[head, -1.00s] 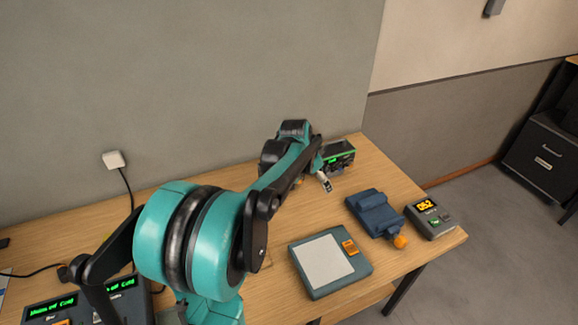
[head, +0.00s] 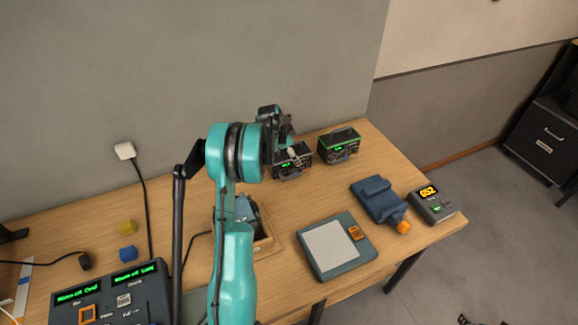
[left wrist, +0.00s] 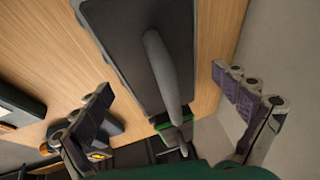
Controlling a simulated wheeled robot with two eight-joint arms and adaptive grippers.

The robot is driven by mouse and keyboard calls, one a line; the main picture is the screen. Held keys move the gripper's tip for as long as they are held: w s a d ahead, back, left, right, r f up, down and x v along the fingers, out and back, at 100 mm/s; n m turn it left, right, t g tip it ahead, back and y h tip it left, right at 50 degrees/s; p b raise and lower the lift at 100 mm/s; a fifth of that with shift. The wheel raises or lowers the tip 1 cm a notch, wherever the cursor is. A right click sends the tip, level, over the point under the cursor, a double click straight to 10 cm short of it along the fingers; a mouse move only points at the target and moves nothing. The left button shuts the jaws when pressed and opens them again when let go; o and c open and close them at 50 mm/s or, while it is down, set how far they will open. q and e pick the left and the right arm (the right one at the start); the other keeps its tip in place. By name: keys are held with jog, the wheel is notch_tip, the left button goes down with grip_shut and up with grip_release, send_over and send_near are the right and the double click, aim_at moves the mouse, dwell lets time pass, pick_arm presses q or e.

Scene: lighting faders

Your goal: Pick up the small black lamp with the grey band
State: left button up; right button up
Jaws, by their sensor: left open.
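A small black box-shaped lamp (head: 292,172) with a green display stands on the table near the wall. In the left wrist view a dark body with a thick grey handle or band (left wrist: 165,65) fills the top middle. This looks like the same lamp. My left gripper (head: 289,148) is directly above it in the head view. In the left wrist view its open fingers (left wrist: 168,98) stand wide on either side of the grey bar, apart from it. A second black lamp (head: 338,147), with a green edge, stands to the right. My right gripper does not show clearly.
A grey pad (head: 312,267), a blue device with an orange knob (head: 378,199) and a box with a yellow display (head: 433,204) are at the right. A wooden tray (head: 268,245) is partly behind my arm.

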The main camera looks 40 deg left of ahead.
pick_arm(q)
jog(key=shift+w+f, duration=0.25)
jog(key=shift+f, duration=0.2)
jog(key=shift+c, duration=0.3)
jog(key=c, duration=1.5)
jog(key=shift+o, duration=0.2)
jog(key=shift+r, duration=0.1)
